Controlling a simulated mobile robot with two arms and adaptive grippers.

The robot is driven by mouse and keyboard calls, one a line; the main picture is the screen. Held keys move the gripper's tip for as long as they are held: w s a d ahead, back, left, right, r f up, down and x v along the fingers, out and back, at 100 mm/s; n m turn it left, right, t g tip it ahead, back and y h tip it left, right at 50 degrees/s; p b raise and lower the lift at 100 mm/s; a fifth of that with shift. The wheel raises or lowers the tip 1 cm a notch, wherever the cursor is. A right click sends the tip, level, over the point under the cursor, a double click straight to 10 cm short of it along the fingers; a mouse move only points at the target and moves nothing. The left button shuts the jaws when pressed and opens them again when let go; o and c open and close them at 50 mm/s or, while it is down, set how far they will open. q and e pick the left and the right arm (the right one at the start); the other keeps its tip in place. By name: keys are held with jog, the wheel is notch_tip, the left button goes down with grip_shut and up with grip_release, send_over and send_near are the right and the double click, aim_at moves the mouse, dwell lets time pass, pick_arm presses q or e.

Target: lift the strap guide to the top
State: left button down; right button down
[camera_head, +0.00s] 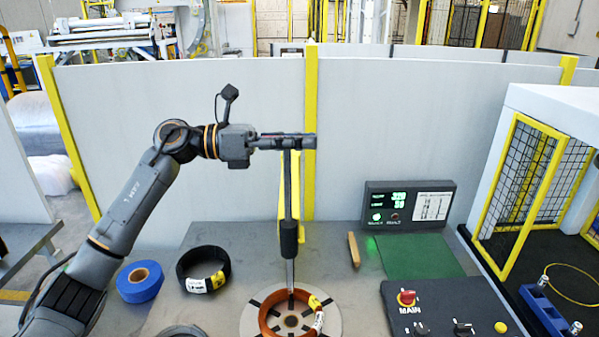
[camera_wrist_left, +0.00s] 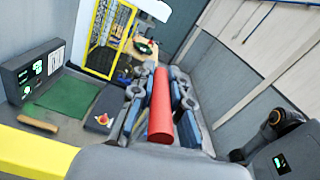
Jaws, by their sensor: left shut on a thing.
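My left gripper (camera_head: 300,141) is at the upper middle of the head view, at the top of the upright grey bar of the strap guide (camera_head: 289,190). It is shut on a red cylindrical handle (camera_wrist_left: 160,105), which lies between both fingers in the left wrist view; the handle seems to belong to the guide. The bar has a thicker dark block (camera_head: 289,238) lower down and reaches down to the orange coil (camera_head: 270,318). The coil lies on a round slotted plate (camera_head: 250,325). My right gripper is not in view.
A blue tape roll (camera_head: 139,281) and a black coil (camera_head: 203,268) lie on the table left of the plate. A control display (camera_head: 408,205), green mat (camera_head: 420,256) and button panel (camera_head: 440,312) are on the right. A yellow mesh cage (camera_head: 530,180) stands far right.

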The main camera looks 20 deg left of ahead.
pick_arm(q)
notch_tip(320, 180, up, 7)
jog(key=shift+r+p, duration=0.1)
jog(key=shift+p, duration=0.8)
jog(key=shift+a+r, duration=0.15)
jog(key=shift+r, duration=0.05)
jog(key=shift+r, duration=0.1)
jog(key=c, duration=1.3)
grip_release()
jog(key=shift+f, duration=0.2)
jog(key=shift+a, duration=0.1)
jog(key=v, duration=1.1)
jog(key=shift+a, duration=0.3)
jog(key=shift+s, duration=0.15)
